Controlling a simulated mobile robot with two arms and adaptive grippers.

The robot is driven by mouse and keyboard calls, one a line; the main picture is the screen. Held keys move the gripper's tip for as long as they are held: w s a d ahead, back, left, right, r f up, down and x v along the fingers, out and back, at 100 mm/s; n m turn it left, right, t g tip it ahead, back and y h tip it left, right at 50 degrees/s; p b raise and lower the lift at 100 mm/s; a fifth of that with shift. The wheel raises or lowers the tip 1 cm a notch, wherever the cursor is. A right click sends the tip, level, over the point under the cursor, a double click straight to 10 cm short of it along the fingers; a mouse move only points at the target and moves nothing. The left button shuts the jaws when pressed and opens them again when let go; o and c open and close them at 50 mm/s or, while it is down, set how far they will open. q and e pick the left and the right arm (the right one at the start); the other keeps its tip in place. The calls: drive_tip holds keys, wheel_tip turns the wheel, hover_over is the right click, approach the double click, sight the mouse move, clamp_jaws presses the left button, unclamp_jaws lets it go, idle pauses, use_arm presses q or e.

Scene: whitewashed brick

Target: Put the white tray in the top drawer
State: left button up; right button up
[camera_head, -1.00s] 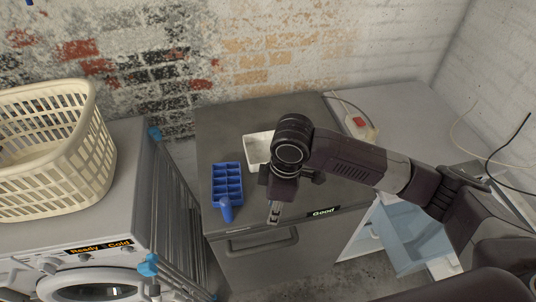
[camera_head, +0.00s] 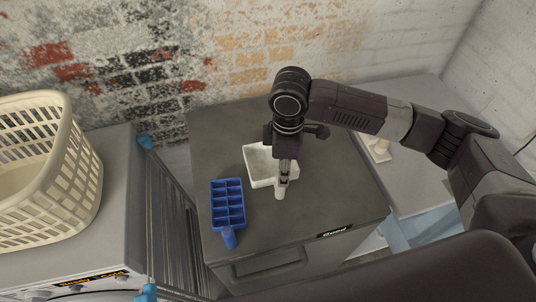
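The white tray (camera_head: 258,167) lies on top of the grey cabinet labelled "Good", right of a blue divided tray. Its right part is hidden by my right gripper (camera_head: 283,184), which points down at the tray's front right edge. A pale rounded piece, perhaps the tray's handle (camera_head: 280,193), shows at the fingertips. I cannot tell whether the fingers are open or closed around it. My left gripper is not in view. The cabinet's front (camera_head: 270,268), with a recessed handle, looks shut. No drawer is clearly seen open there.
The blue tray (camera_head: 228,204) with its handle stands close on the left. A folded rack (camera_head: 172,215) and a washer with a cream basket (camera_head: 55,180) are further left. A pale blue panel or compartment (camera_head: 425,225) is low on the right. The cabinet top's right side is clear.

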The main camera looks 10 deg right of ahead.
drive_tip(key=shift+w+f, duration=0.1)
drive_tip(key=shift+w, duration=0.2)
drive_tip(key=shift+w+f, duration=0.15)
drive_tip(key=shift+s+f+p, duration=0.2)
drive_tip(key=shift+f+p, duration=0.1)
drive_tip(key=shift+f, duration=0.3)
drive_tip(key=shift+s+f+p, duration=0.15)
drive_tip(key=shift+f+p, duration=0.1)
drive_tip(key=shift+f, duration=0.3)
wheel_tip(320, 180, down, 5)
drive_tip(key=shift+w+r+p, duration=0.1)
drive_tip(key=shift+r+p, duration=0.1)
drive_tip(key=shift+p, duration=0.65)
drive_tip(key=shift+f, duration=0.15)
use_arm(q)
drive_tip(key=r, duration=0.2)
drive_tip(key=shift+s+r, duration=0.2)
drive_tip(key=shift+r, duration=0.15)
use_arm(e)
clamp_jaws()
drive_tip(key=shift+a, duration=0.1)
